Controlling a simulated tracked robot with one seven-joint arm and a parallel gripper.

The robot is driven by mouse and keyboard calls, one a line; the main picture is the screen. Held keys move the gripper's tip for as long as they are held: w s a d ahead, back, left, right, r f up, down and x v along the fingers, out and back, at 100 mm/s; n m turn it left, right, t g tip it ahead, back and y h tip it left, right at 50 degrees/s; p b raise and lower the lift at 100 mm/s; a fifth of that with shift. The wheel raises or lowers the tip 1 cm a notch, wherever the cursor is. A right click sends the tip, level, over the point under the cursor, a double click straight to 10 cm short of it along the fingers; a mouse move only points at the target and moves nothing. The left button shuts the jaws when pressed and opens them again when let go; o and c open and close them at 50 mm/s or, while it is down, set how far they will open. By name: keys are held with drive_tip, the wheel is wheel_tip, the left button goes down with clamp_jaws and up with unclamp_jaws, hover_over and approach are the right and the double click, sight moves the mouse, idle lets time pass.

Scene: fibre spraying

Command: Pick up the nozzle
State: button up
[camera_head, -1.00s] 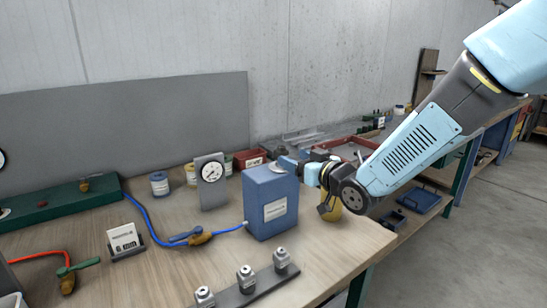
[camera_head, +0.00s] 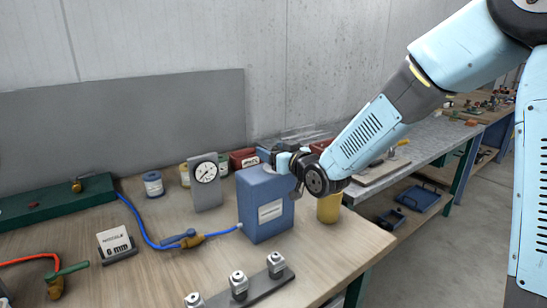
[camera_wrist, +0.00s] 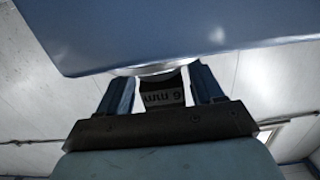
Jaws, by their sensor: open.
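A dark part marked "6 mm" (camera_wrist: 160,96), apparently the nozzle, shows upside down between my fingers in the wrist view. A silver rim (camera_wrist: 150,69) lies between it and a large blue surface, apparently the blue box (camera_head: 268,208). My gripper (camera_wrist: 160,80) is open, with a finger on each side of the dark part. Whether the fingers touch it, I cannot tell. In the head view, my gripper (camera_head: 276,156) is at the top of the blue box, partly hidden from view. A card (camera_head: 115,243) on the bench reads "6 mm".
A rack with several silver-topped fittings (camera_head: 275,262) stands at the front. A gauge (camera_head: 206,173) and small jars (camera_head: 153,184) stand behind. A blue hose (camera_head: 147,232) runs to the box. A yellow cylinder (camera_head: 329,209) is close right of it. Bare bench (camera_head: 180,270) lies in front.

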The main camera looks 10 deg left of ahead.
drive_tip(key=shift+w+d, duration=0.1)
drive_tip(key=shift+s+a, duration=0.2)
drive_tip(key=shift+a, duration=0.05)
drive_tip(key=c, duration=1.1)
drive_tip(key=shift+r, duration=0.15)
